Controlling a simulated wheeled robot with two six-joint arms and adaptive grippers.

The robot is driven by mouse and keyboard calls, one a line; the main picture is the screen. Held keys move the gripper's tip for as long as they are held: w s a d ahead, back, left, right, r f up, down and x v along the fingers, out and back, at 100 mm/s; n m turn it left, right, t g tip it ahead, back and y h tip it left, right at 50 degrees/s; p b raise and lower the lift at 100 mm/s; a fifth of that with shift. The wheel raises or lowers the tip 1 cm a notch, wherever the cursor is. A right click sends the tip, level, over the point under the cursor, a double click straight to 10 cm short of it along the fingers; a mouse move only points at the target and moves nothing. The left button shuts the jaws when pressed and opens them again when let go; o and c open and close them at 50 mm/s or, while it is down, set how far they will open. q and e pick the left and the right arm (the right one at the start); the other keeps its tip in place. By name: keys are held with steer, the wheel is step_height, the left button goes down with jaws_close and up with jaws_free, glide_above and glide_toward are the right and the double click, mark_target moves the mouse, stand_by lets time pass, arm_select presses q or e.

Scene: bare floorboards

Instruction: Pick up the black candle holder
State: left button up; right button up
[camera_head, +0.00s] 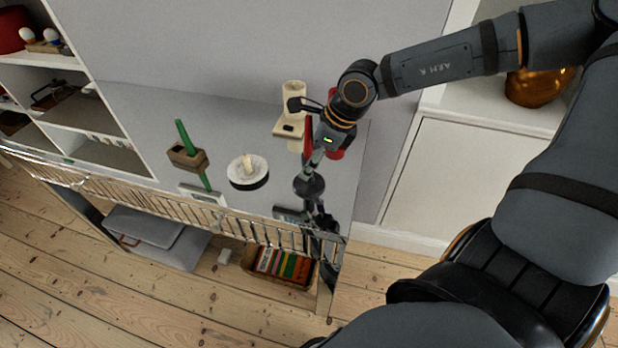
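A black candle holder (308,186), a small dark cup shape, stands near the right end of the grey tabletop (225,112). A grey stem rises from it toward my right gripper (315,163). My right gripper reaches down from above at the holder, overlapping it in the picture. The fingers are small and partly hidden by the wrist, so I cannot tell whether they are closed on it. A round white-topped holder with a dark base and a short cream candle (247,162) stands to the left. My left gripper is out of view.
A wooden block holder (187,158) with green candles stands further left. A cream candle piece (292,110) and red pieces (336,154) are close to my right wrist. A slatted rail (180,206) runs along the front edge. Shelves (80,110) stand at left.

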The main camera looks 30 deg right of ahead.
jaws_close()
steer(key=shift+r, duration=0.1)
stand_by(0.4)
